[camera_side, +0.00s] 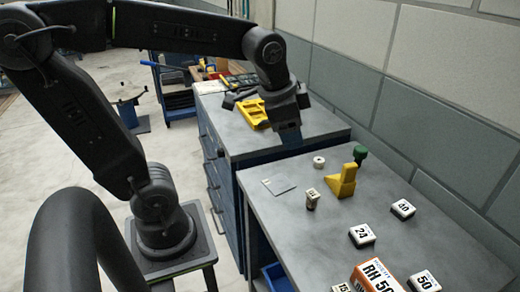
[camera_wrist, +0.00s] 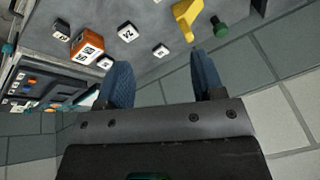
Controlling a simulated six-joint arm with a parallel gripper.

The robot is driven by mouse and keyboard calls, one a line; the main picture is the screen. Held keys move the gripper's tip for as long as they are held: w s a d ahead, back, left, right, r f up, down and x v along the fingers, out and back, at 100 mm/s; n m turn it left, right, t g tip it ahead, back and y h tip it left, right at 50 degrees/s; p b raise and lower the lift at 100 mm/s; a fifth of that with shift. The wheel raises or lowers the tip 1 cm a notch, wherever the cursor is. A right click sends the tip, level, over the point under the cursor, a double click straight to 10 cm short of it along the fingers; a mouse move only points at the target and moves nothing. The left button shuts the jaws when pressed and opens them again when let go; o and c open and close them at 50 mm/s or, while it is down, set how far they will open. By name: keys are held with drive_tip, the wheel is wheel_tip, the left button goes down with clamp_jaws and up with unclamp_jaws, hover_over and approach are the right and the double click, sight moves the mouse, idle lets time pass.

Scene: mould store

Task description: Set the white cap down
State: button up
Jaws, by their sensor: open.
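A small round white cap (camera_side: 319,161) with a dark centre lies on the grey bench top (camera_side: 440,230) in the side view, behind and left of the yellow stand. My gripper (camera_side: 290,138) hangs above the far part of the bench, left of the cap and apart from it. In the wrist view my gripper (camera_wrist: 162,75) shows two dark blue fingers spread apart with nothing between them. I cannot make out the cap in the wrist view.
Numbered white blocks (camera_side: 362,235) and an orange box (camera_side: 378,276) lie nearer. A flat card (camera_side: 279,186) lies left. A wall (camera_side: 420,110) borders the bench's right.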

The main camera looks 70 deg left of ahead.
drive_tip(key=s+d+f+n+t, duration=0.1)
drive_tip(key=s+n, duration=0.3)
drive_tip(key=s, duration=0.4)
drive_tip(key=shift+d+f+n+h, duration=0.4)
drive_tip(key=shift+d+f, duration=0.1)
drive_tip(key=shift+d, duration=0.35)
